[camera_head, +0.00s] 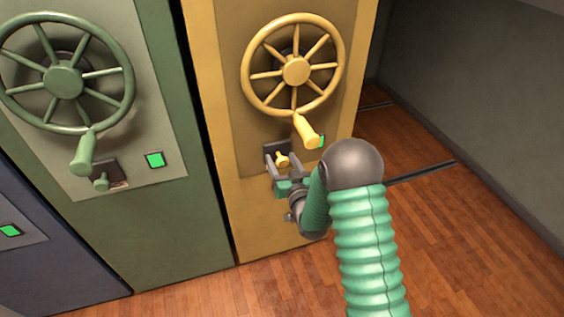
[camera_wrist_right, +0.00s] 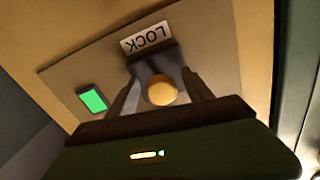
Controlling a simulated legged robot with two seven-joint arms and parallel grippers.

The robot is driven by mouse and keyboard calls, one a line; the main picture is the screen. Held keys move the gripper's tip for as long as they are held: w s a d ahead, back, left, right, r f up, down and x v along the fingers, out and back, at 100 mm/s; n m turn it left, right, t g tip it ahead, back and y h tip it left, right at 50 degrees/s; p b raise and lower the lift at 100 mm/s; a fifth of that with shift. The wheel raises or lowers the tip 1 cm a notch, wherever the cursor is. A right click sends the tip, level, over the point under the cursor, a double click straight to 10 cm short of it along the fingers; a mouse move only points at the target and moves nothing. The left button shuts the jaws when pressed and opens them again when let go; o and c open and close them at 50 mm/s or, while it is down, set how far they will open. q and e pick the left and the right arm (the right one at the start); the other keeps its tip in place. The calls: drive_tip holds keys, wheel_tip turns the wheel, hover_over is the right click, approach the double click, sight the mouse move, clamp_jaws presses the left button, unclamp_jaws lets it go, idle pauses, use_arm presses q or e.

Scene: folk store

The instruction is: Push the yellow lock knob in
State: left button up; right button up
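The yellow lock knob (camera_head: 282,160) sticks out of a dark plate low on the yellow cabinet, below the yellow wheel. In the right wrist view the round knob (camera_wrist_right: 162,90) shows below a LOCK label (camera_wrist_right: 146,38), which appears upside down. My right gripper (camera_head: 283,168) is at the knob, its fingers apart on either side of it. In the right wrist view the right gripper's fingers (camera_wrist_right: 160,95) stand left and right of the knob, with a gap visible. Whether the palm touches the knob cannot be told. My left gripper is not in view.
The yellow wheel (camera_head: 296,71) and its handle (camera_head: 308,131) hang just above my right gripper. A green light (camera_wrist_right: 93,99) is lit beside the knob. The green cabinet (camera_head: 170,230), with its own wheel and knob, stands at left. Wooden floor (camera_head: 470,230) is clear at right.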

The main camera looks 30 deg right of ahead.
drive_tip(key=shift+r, duration=0.1)
drive_tip(key=p+v, duration=0.8)
drive_tip(key=v, duration=0.9)
drive_tip(key=shift+w, duration=0.1)
